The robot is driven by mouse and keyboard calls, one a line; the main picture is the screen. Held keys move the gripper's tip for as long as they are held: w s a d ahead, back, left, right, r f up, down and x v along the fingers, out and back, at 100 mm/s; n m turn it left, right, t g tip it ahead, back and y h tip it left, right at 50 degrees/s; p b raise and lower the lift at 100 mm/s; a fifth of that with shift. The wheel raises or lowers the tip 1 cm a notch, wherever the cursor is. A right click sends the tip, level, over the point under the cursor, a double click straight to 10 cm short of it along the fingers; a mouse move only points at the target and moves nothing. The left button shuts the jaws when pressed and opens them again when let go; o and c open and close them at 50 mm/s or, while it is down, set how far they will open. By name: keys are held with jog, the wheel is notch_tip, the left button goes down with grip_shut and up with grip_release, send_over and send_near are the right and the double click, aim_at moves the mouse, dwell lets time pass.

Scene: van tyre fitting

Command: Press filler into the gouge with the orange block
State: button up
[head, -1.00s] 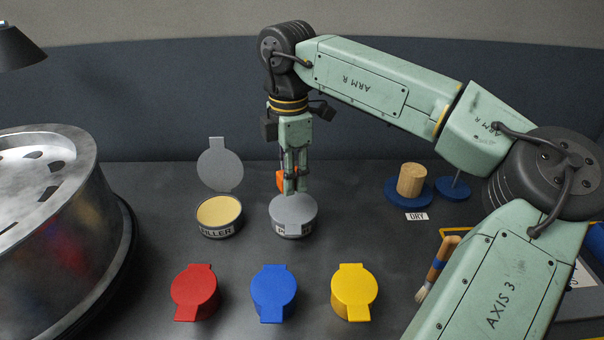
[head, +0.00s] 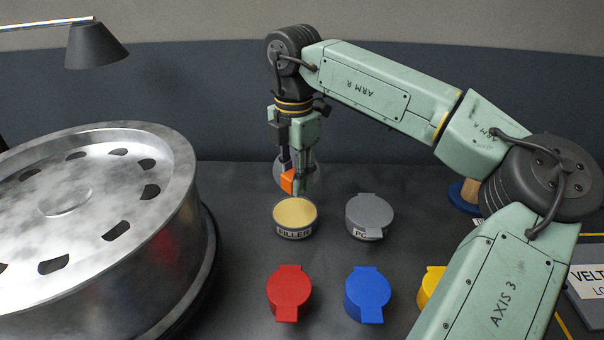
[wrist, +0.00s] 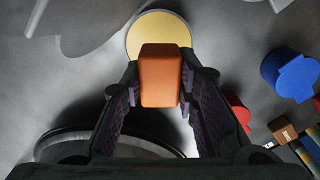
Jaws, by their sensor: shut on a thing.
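My gripper (head: 299,186) points down and is shut on the orange block (head: 288,181). The block also shows between the fingers in the wrist view (wrist: 161,76). The open tin marked FILLER (head: 295,213) holds pale yellow filler, and its grey lid stands up behind the gripper. In the head view the block is above the far side of this tin; I cannot tell whether they touch. In the wrist view the block overlaps the yellow filler (wrist: 158,26). The large silver wheel (head: 110,185) lies at the left. I cannot make out a gouge on it.
A closed grey tin (head: 370,215) stands right of the filler. Red (head: 289,292), blue (head: 367,293) and yellow (head: 432,287) lidded pots stand in front. A lamp (head: 95,45) hangs above the wheel. My arm covers part of the right side.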

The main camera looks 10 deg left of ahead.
aim_at(294, 212)
jog(key=shift+a+f, duration=0.15)
jog(key=shift+f+b, duration=1.85)
jog(key=shift+f, duration=1.05)
jog(key=shift+s+f+b, duration=0.1)
jog(key=shift+f+b, duration=0.45)
jog(key=shift+b, duration=0.05)
jog(key=shift+r+p, duration=2.1)
jog(key=shift+r, duration=1.45)
